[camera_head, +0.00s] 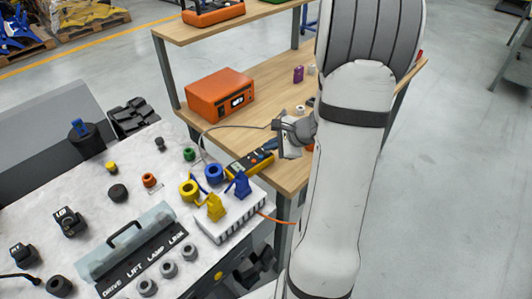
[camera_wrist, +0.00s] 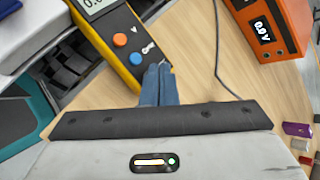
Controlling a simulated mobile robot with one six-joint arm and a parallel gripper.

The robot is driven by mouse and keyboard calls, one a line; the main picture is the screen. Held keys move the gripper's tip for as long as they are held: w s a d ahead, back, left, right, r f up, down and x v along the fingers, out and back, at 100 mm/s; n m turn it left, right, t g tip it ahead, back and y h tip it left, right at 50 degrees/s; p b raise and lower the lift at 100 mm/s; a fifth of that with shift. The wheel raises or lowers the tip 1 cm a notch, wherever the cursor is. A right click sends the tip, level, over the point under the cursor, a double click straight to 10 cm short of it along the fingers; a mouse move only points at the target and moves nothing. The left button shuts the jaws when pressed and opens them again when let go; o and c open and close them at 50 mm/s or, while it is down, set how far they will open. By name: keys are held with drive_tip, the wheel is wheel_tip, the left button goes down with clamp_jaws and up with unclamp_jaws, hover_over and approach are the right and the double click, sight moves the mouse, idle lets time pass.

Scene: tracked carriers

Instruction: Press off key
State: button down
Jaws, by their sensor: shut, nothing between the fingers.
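A yellow and black handheld meter (camera_wrist: 101,22) lies at the upper left of the wrist view, its display partly cut off. It carries an orange round key (camera_wrist: 122,40) marked V and a blue round key (camera_wrist: 136,58) beside a small white symbol. I cannot read an off label on either. The meter also shows in the head view (camera_head: 238,167), at the wooden bench's near edge. My gripper (camera_wrist: 158,68) is shut and empty, its blue fingers together. In the wrist view its tips appear just right of the blue key; I cannot tell whether they touch the meter.
An orange box (camera_head: 219,95) with a lit display stands on the wooden bench (camera_head: 180,37); a grey cable runs beside it. A purple block (camera_head: 298,74) lies farther back. At left, a pale panel (camera_head: 55,190) holds several knobs and a lever bank.

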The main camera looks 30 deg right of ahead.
drive_tip(key=shift+f+b, duration=0.35)
drive_tip(key=shift+b, duration=0.1)
idle(0.3)
idle(0.3)
drive_tip(key=shift+r+p, duration=0.5)
drive_tip(key=shift+r, duration=0.3)
wheel_tip(320, 180, up, 5)
drive_tip(key=p, duration=0.3)
drive_tip(key=shift+p, duration=0.3)
idle(0.5)
